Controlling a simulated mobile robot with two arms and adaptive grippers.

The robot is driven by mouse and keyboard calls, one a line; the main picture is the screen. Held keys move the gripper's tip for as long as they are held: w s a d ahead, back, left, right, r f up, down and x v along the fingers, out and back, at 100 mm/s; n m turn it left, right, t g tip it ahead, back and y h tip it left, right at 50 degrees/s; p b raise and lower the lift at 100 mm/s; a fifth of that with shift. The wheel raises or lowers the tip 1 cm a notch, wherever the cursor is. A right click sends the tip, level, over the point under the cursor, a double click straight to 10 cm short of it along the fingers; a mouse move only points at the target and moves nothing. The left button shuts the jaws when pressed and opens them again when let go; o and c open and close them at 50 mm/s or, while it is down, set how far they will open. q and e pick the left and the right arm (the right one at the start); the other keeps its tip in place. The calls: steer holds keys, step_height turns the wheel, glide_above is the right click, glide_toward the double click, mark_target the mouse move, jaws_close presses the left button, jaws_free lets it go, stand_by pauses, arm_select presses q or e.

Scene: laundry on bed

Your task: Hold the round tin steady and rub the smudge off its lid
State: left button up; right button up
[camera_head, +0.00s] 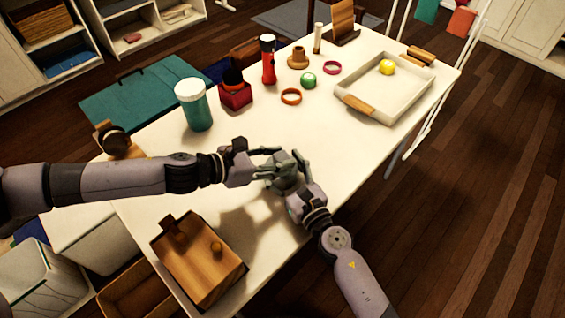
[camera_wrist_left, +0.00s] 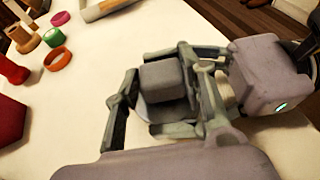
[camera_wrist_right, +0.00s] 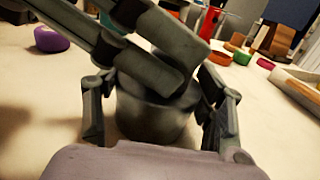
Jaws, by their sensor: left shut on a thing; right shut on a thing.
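The round tin (camera_wrist_right: 150,124), dark grey-green, sits between the fingers of my right gripper (camera_head: 285,180), which is shut on it at the near part of the white table. The tin's round edge also shows in the left wrist view (camera_wrist_left: 152,111). My left gripper (camera_head: 262,166) is shut on a grey block (camera_wrist_left: 165,82) just above the tin's lid. I cannot tell whether the block touches the lid. The lid is mostly covered by the block and fingers, and I cannot see the smudge. In the head view the fingers largely hide both things.
A wooden box (camera_head: 198,262) stands at the near left and a teal jar (camera_head: 196,108) at the left edge. The table right of the grippers is clear.

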arm_select(q)
steer(key=shift+w+a+f, duration=0.1)
steer(key=shift+w+a, duration=1.1)
steer(key=shift+w, duration=0.15)
steer(key=shift+s+d, duration=1.1)
steer(key=shift+s, duration=0.2)
steer(key=shift+s+d, duration=1.05)
steer(key=shift+s, duration=0.35)
steer(key=shift+a, duration=0.15)
steer(key=shift+w+a, duration=1.05)
steer(key=shift+w, duration=0.25)
steer(key=shift+w+a, duration=1.05)
steer(key=shift+w, duration=0.2)
steer(key=shift+s+d, duration=1.1)
steer(key=shift+s, duration=0.15)
steer(key=shift+s+d, duration=1.05)
steer(key=shift+s, duration=0.2)
steer(key=shift+r, duration=0.25)
steer(key=shift+r, duration=2.95)
